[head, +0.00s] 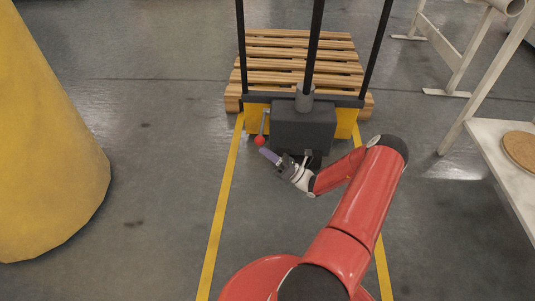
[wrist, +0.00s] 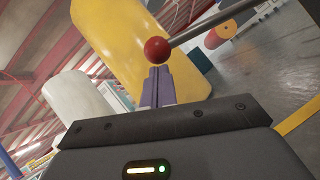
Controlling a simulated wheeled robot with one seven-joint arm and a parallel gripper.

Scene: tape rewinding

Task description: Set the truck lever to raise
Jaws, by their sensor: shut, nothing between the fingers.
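The truck lever is a thin metal rod (head: 264,122) with a red ball knob (head: 259,140). It hangs down at the left of the truck's dark grey housing (head: 304,126). In the wrist view the red knob (wrist: 156,49) sits right at the fingertips, and the rod (wrist: 205,27) runs from it to the upper right. My gripper (head: 266,153) is shut and empty, its purple fingers just below the knob. In the wrist view my gripper (wrist: 157,75) points at the knob; I cannot tell whether they touch.
A wooden pallet (head: 300,50) lies behind the truck's black uprights. A large yellow cylinder (head: 45,150) stands at the left. A white table (head: 490,140) with a round brown board (head: 520,149) is at the right. Yellow floor lines (head: 222,205) border the truck's lane; the floor left of it is clear.

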